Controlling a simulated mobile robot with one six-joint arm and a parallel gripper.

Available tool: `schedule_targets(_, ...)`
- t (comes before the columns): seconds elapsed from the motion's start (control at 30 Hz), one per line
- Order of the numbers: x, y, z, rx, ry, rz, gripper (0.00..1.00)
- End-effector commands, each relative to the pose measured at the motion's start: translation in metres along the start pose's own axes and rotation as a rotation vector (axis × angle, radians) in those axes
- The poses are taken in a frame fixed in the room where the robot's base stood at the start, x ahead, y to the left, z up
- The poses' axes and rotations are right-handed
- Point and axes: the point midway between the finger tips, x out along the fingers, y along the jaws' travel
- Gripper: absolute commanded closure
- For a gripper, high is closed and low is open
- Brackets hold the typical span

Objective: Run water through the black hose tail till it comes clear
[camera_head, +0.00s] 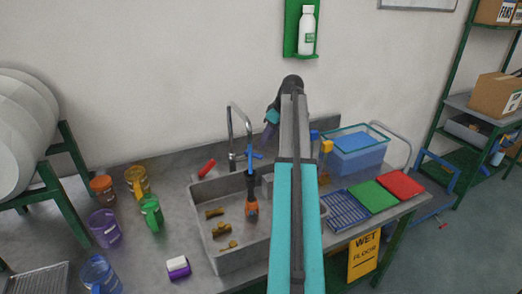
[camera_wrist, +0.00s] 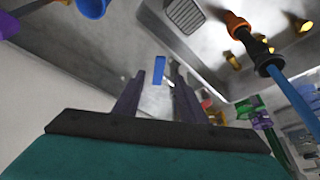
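The black hose tail (camera_head: 251,184) hangs upright in the grey sink (camera_head: 232,262), below a blue piece (camera_head: 254,156) at the tap (camera_head: 232,125). Its lower end is orange. The wrist view shows its black part (camera_wrist: 267,61) with the orange end (camera_wrist: 236,23) and a blue length beside it. My gripper (camera_head: 270,133) is behind the sink near the wall, partly hidden by my arm. In the wrist view its purple fingers (camera_wrist: 157,98) stand apart. An upright blue piece (camera_wrist: 159,70) shows between them; I cannot tell its distance. No water stream is discernible.
Several brass fittings (camera_head: 215,212) lie in the sink. Coloured mugs (camera_head: 151,213) stand left. A purple-and-white block (camera_head: 178,267) sits at the front. Right are a blue tub (camera_head: 358,158), a blue rack (camera_head: 346,210) and green and red mats (camera_head: 402,184). A wet-floor sign (camera_head: 364,256) hangs in front.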

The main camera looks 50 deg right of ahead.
Motion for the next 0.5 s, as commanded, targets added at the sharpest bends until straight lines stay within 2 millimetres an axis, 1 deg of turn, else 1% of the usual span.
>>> schedule_targets(0.5, 0.060, 0.000, -0.001, 0.000, -0.001, -0.001, 0.62)
